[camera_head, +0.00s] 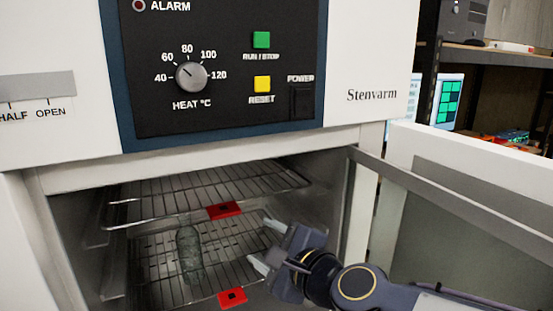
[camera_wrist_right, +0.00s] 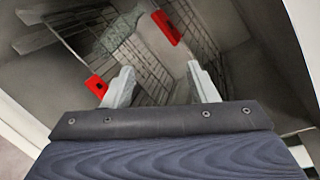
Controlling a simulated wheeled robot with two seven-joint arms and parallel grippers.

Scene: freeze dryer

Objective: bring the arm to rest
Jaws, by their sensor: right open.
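My right gripper (camera_head: 262,245) is open and empty inside the front of the dryer chamber, with its fingers pointing left toward the racks. Its two fingertips also show in the right wrist view (camera_wrist_right: 162,85), apart, with nothing between them. A greenish glass bottle (camera_head: 189,250) stands on the lower wire rack, to the left of the gripper and apart from it. In the right wrist view the bottle (camera_wrist_right: 122,35) is partly seen beyond the fingers. My left gripper is in neither view.
The upper wire rack (camera_head: 150,190) has a red clip (camera_head: 224,210), and the lower rack has another red clip (camera_head: 232,297) near my gripper. The open door (camera_head: 470,210) stands right of my arm. The control panel (camera_head: 225,60) is above the chamber.

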